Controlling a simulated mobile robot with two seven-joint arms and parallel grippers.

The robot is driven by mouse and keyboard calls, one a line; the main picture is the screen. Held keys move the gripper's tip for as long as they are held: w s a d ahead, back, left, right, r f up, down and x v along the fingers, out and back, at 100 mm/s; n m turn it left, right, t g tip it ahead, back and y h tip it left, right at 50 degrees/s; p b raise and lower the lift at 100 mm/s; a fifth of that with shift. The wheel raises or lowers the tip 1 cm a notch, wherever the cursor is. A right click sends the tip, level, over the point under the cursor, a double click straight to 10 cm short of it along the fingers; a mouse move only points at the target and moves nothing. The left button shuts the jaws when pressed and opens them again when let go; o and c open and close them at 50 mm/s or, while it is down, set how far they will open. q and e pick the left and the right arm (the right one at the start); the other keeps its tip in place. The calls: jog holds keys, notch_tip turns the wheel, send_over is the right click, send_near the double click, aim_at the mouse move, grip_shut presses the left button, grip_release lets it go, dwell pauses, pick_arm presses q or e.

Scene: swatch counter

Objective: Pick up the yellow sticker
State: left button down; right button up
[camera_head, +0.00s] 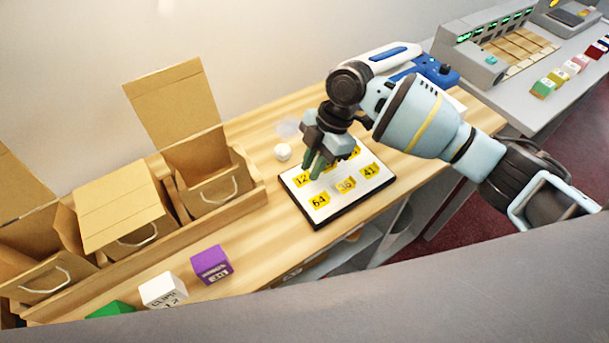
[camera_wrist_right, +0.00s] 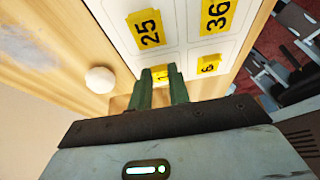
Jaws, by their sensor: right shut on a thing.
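A white sheet (camera_head: 335,198) with a dark border lies on the wooden counter and carries several yellow stickers with black numbers, among them 12 (camera_head: 301,181), 64 (camera_head: 319,201) and 41 (camera_head: 369,171). My right gripper (camera_head: 314,172) points down over the sheet's left part. In the right wrist view its green fingers (camera_wrist_right: 160,88) are shut on a yellow sticker (camera_wrist_right: 160,73), whose number is partly hidden. Stickers 25 (camera_wrist_right: 149,29) and 36 (camera_wrist_right: 216,15) lie beyond it. I cannot tell whether the gripped sticker is clear of the sheet. My left gripper is not in view.
A white ball (camera_head: 282,151) sits just left of the sheet. Brown boxes (camera_head: 213,188) line the left side. Purple (camera_head: 211,264) and white (camera_head: 162,290) cubes stand at the front. A blue device (camera_head: 435,70) is behind my right arm. Bare wood lies between cubes and sheet.

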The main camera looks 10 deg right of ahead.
jog(key=shift+r, duration=0.5)
jog(key=v, duration=0.2)
jog(key=shift+s+d+r, duration=0.2)
jog(key=shift+s+r, duration=0.05)
jog(key=shift+r, duration=0.05)
jog(key=s+d, duration=0.1)
jog(key=d, duration=0.3)
jog(key=s+d, duration=0.1)
jog(key=d, duration=0.3)
jog(key=s+d+r+b, duration=0.1)
jog(key=s+d, duration=0.1)
jog(key=d, duration=0.2)
jog(key=shift+d, duration=0.25)
jog(key=shift+s+d+r, duration=0.1)
jog(key=shift+d+r, duration=0.05)
jog(key=shift+d, duration=0.25)
jog(key=shift+s+d+r, duration=0.1)
jog(key=shift+s+d, duration=0.05)
jog(key=shift+d, duration=0.25)
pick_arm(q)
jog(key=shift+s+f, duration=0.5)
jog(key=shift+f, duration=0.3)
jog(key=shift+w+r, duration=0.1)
pick_arm(e)
jog(key=shift+r, duration=0.1)
